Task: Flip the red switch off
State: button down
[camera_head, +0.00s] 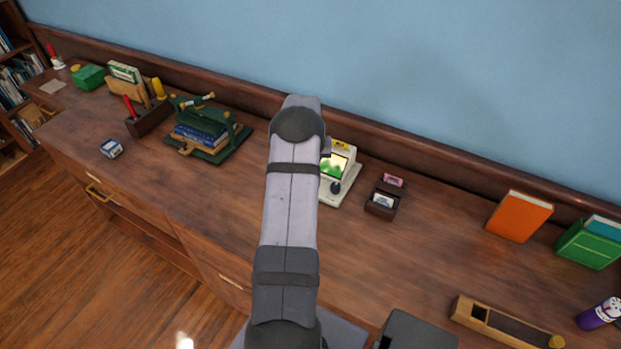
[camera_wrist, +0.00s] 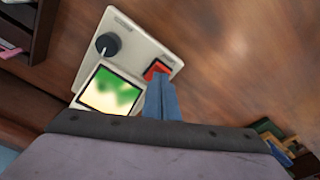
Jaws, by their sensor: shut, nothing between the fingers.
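The red switch (camera_wrist: 156,69) sits on a cream-coloured device in the wrist view, near one edge of its panel. The device (camera_wrist: 135,45) also has a dark round knob (camera_wrist: 108,44) and a lit green and yellow screen (camera_wrist: 111,91). In the head view the device (camera_head: 345,187) stands on the counter, partly hidden behind my arm, and the red switch is hidden there. My gripper (camera_wrist: 160,82) is shut and empty, its blue-grey fingertips right beside the red switch in the picture. I cannot tell if they touch it. My gripper is hidden in the head view.
A dark box with cards (camera_head: 384,199) stands right of the device. Left of my arm are a green stand with books (camera_head: 207,132) and a tool block (camera_head: 149,117). An orange book (camera_head: 519,216) stands further right. The counter in front of the device is mostly clear.

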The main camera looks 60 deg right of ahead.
jog(key=shift+f+b, duration=0.55)
jog(key=shift+f, duration=0.2)
dwell(0.4)
jog(key=shift+r, duration=0.1)
notch_tip(320, 180, up, 7)
jog(key=p, duration=0.4)
dwell(0.6)
dwell(0.3)
